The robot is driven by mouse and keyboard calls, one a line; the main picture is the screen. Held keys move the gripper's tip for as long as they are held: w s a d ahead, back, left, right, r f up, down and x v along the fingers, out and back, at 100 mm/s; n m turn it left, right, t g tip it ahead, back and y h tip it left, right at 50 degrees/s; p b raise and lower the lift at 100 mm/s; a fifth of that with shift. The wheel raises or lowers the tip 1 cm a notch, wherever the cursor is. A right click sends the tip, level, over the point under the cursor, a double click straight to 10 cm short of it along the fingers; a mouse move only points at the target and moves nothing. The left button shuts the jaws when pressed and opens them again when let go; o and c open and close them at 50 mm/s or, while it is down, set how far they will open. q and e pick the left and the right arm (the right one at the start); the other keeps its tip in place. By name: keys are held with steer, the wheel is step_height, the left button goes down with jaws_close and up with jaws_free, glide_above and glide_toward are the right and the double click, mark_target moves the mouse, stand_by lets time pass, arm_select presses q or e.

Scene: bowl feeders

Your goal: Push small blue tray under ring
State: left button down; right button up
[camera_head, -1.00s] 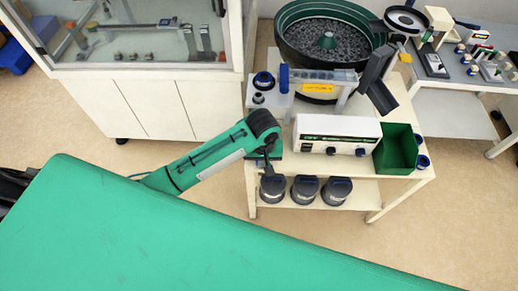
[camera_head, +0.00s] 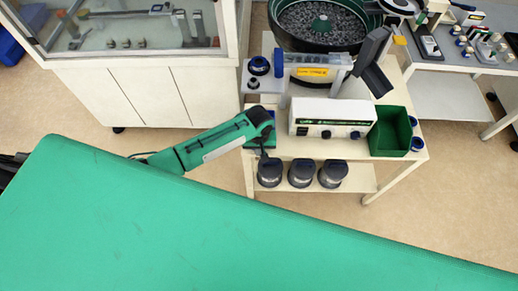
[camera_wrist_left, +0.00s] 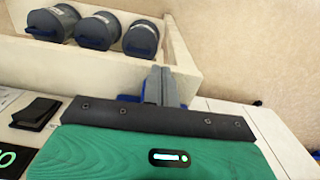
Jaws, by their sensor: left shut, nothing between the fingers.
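My left gripper (camera_head: 264,153) hangs below the end of the green arm, at the left front of the white table. In the left wrist view its shut, empty fingers (camera_wrist_left: 157,85) point away from the green wrist housing. Blue parts that look like the small blue tray (camera_wrist_left: 180,104) show beside the fingers, mostly hidden by the wrist. In the head view my arm covers most of the tray; whether the fingers touch it, I cannot tell. A dark blue ring (camera_head: 259,65) sits on a white stand behind the arm. My right gripper is not in view.
A white control box (camera_head: 332,116) and a green bin (camera_head: 390,132) stand right of my arm. Several dark round containers (camera_head: 301,173) sit on the lower shelf. The bowl feeder (camera_head: 280,40) is behind. A glass-topped cabinet (camera_head: 140,62) stands at the left.

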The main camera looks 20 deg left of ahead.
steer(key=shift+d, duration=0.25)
arm_select(q)
steer(key=shift+w+a, duration=0.1)
steer(key=shift+w, duration=0.3)
steer(key=w, duration=0.2)
steer(key=w+a, duration=0.1)
steer(key=w, duration=0.1)
steer(key=w+a, duration=0.1)
steer(key=w, duration=0.1)
steer(key=shift+w, duration=0.25)
steer(key=shift+a, duration=0.1)
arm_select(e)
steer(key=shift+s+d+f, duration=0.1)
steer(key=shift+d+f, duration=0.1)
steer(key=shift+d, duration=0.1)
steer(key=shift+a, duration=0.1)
